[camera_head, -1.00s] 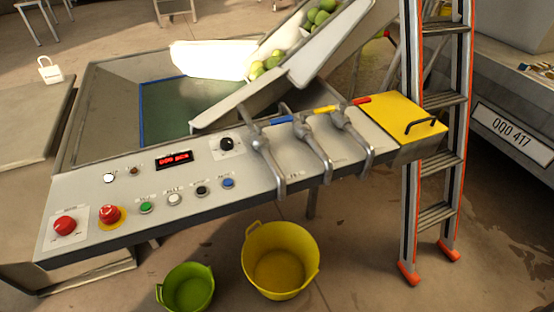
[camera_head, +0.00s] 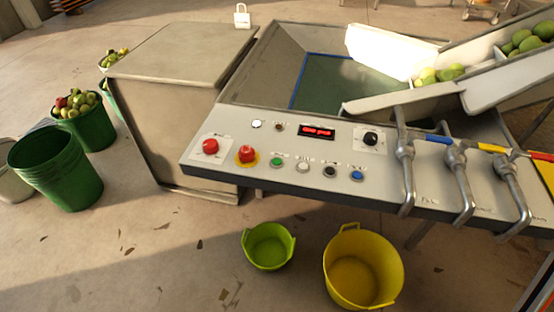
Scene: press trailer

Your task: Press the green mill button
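The control panel (camera_head: 232,165) fills the middle of the head view, on the front of the press machine. The small round green button (camera_head: 276,162) sits in the lower row of the panel, just right of the red mushroom button on a yellow disc (camera_head: 247,154). Right of the green button are a white button (camera_head: 302,166), a black button (camera_head: 329,171) and a blue button (camera_head: 357,175). The button labels are too small to read. Neither of my grippers is in view.
A large red button (camera_head: 210,146), a red display (camera_head: 317,132) and a black knob (camera_head: 370,139) are on the panel. Pipe levers (camera_head: 459,180) stand at right. A green tub (camera_head: 268,246) and yellow tub (camera_head: 362,267) stand below. Green buckets (camera_head: 55,170) are at left.

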